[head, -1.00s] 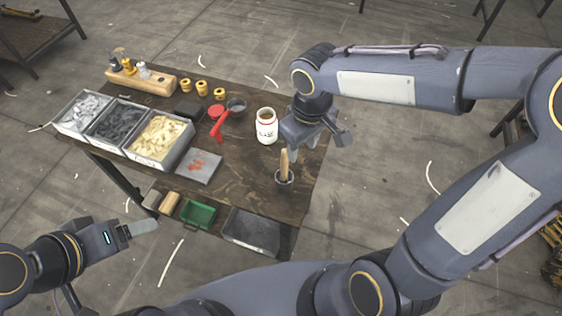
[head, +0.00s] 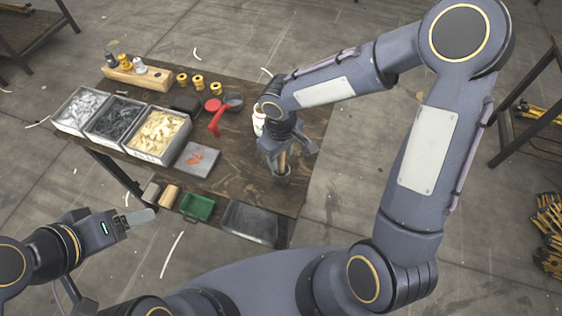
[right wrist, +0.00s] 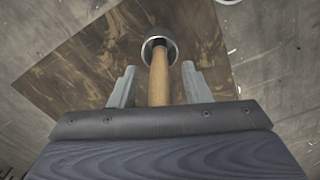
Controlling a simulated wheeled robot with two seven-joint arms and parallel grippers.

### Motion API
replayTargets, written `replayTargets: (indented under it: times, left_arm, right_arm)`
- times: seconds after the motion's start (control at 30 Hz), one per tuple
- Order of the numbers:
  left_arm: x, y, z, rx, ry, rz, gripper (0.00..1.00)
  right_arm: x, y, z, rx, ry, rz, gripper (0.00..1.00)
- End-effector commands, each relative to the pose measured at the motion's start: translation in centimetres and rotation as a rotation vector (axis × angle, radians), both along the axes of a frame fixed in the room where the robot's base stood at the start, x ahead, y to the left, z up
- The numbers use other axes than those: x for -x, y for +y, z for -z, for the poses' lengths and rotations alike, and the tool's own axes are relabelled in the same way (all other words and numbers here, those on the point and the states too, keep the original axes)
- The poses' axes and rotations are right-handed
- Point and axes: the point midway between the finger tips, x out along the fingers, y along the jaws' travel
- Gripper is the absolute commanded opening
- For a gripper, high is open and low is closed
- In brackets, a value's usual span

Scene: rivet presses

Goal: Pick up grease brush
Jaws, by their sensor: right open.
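The grease brush (right wrist: 159,78) stands in a small metal cup (right wrist: 150,41); only its wooden handle shows, and its bristles are hidden. In the head view the cup (head: 281,177) sits near the table's front right corner, with the handle mostly behind my right gripper. My right gripper (right wrist: 158,86) is open, with one finger on each side of the handle and a gap to each. In the head view my right gripper (head: 283,160) is over the cup. My left gripper (head: 138,220) is off the table's left front; its finger gap cannot be made out.
A white jar (head: 259,122) stands close behind my right gripper, partly hidden. A red-handled tool (head: 217,121), a grey pad with red smears (head: 196,160) and three bins of parts (head: 158,157) lie to the left. A green tray (head: 197,208) and a grey tray (head: 249,223) are lower in front.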

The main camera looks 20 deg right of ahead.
Motion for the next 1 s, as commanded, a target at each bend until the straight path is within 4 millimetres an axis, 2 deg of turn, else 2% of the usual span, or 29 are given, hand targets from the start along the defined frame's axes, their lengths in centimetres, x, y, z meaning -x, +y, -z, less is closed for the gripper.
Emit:
replayTargets:
  times: [0.17,0.4,0.5,0.8,0.87,1.0]
  left_arm:
    - [0.0,0.0,0.0,0.0,0.0,0.0,0.72]
    - [0.0,0.0,0.0,0.0,0.0,0.0,0.72]
    - [0.0,0.0,0.0,0.0,0.0,0.0,0.72]
    - [0.0,0.0,0.0,0.0,0.0,0.0,0.72]
    - [0.0,0.0,0.1,0.0,0.0,0.0,0.72]
    - [0.0,0.0,0.2,0.0,0.0,0.0,0.72]
  right_arm:
    - [0.0,0.0,0.0,0.0,0.0,0.001,0.42]
    - [0.0,0.0,0.0,0.0,0.0,0.001,0.1]
    - [0.0,0.0,0.0,0.0,0.0,0.001,0.0]
    - [-0.1,0.0,-0.4,-0.001,-0.002,0.002,0.0]
    - [-0.1,0.0,-1.0,0.0,-0.004,0.002,0.0]
    - [-0.1,0.0,-3.5,-0.001,-0.007,0.003,0.0]
